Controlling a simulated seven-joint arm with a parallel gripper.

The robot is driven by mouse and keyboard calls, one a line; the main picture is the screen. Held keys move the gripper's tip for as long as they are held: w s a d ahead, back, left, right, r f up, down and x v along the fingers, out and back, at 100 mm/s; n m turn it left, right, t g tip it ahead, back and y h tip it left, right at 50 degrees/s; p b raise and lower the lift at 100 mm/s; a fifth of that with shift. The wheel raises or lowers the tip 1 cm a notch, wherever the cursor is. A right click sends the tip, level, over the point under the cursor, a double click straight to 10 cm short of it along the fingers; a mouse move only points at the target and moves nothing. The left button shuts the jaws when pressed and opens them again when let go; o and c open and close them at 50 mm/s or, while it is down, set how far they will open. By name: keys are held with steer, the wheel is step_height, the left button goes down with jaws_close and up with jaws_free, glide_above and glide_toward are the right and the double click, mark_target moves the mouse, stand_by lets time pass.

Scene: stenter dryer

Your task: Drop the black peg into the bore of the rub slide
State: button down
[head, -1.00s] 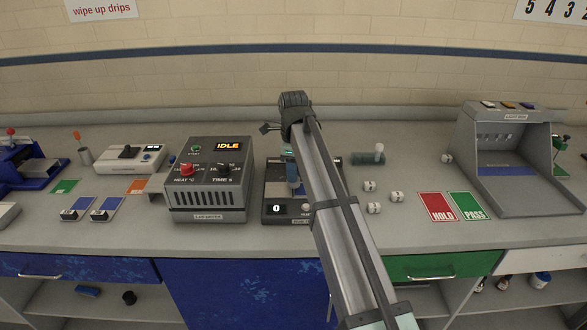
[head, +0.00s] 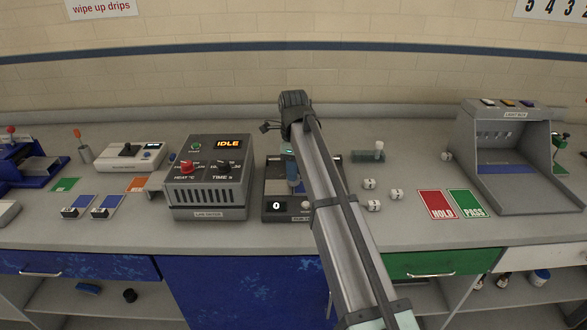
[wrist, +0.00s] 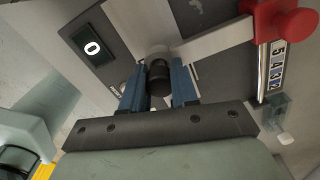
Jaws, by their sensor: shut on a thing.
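The black peg (wrist: 158,80) is between the two blue fingers of my gripper (wrist: 159,84) in the wrist view, and they are shut on it. In the head view my gripper (head: 292,170) is over the rub tester (head: 287,207), mostly behind my arm. In the wrist view a pale round part (wrist: 156,52) of the rub slide shows just beyond the peg, on a light bar. I cannot tell whether the peg touches it, and the bore is not clearly visible. The tester's display (wrist: 92,48) reads 0.
A red knob (wrist: 298,22) is at the bar's right end. The lab dryer (head: 208,180) stands close left of the tester. A small grey-green stand (head: 368,155) and several white dice (head: 374,206) are to the right, before the HOLD card (head: 438,205).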

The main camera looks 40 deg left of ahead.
steer(key=shift+s+d+f, duration=0.1)
steer(key=shift+f, duration=0.3)
steer(key=c, duration=0.8)
jaws_free()
steer(key=shift+d+f, duration=0.1)
steer(key=shift+c, duration=0.2)
steer(key=shift+o, duration=0.3)
steer(key=shift+s+d, duration=0.1)
steer(key=shift+s, duration=0.05)
step_height(320, 180, up, 15)
steer(key=shift+w+a, duration=0.25)
steer(key=shift+a, duration=0.05)
steer(key=shift+f, duration=0.1)
